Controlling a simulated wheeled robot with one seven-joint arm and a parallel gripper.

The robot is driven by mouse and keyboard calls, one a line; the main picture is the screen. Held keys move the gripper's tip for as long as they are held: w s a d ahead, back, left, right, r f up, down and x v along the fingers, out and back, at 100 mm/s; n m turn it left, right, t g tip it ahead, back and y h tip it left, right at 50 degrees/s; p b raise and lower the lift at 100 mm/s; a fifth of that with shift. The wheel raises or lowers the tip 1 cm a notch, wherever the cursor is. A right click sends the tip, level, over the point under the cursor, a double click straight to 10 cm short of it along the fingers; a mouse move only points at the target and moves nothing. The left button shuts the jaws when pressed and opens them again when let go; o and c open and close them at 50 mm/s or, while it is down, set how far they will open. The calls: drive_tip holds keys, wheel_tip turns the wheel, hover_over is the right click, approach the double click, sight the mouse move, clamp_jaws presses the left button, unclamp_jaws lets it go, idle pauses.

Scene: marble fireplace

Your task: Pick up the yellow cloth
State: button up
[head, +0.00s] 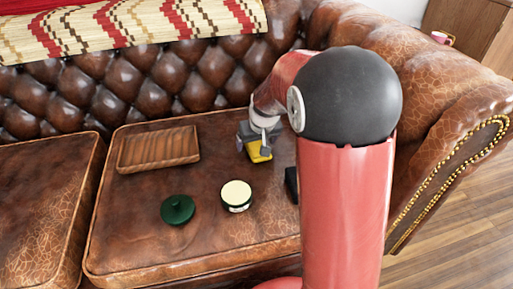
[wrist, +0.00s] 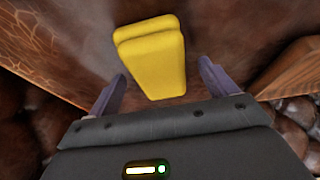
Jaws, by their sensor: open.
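The yellow cloth (head: 259,151) lies folded on the right seat cushion of the brown leather sofa. In the wrist view the cloth (wrist: 155,58) is a thick folded pad, its lower end reaching in between the finger tips. My gripper (wrist: 160,82) is open, with one finger on each side of the cloth and a gap to each. In the head view my gripper (head: 259,142) is above the cloth and hides part of it. I cannot tell how high the fingers are over the cushion.
A wooden tray (head: 158,149) lies at the back left of the cushion. A green lidded object (head: 177,209) and a round cream-topped container (head: 236,195) stand in front. A dark object (head: 291,184) is partly hidden by my arm. The tufted backrest (head: 150,80) rises behind.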

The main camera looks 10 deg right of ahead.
drive_tip(key=shift+w+f, duration=0.15)
drive_tip(key=shift+f, duration=0.15)
drive_tip(key=shift+f, duration=0.2)
drive_tip(key=shift+c, duration=0.4)
drive_tip(key=c, duration=1)
drive_tip(key=shift+r, duration=0.15)
wheel_tip(320, 180, up, 20)
drive_tip(key=p, duration=0.3)
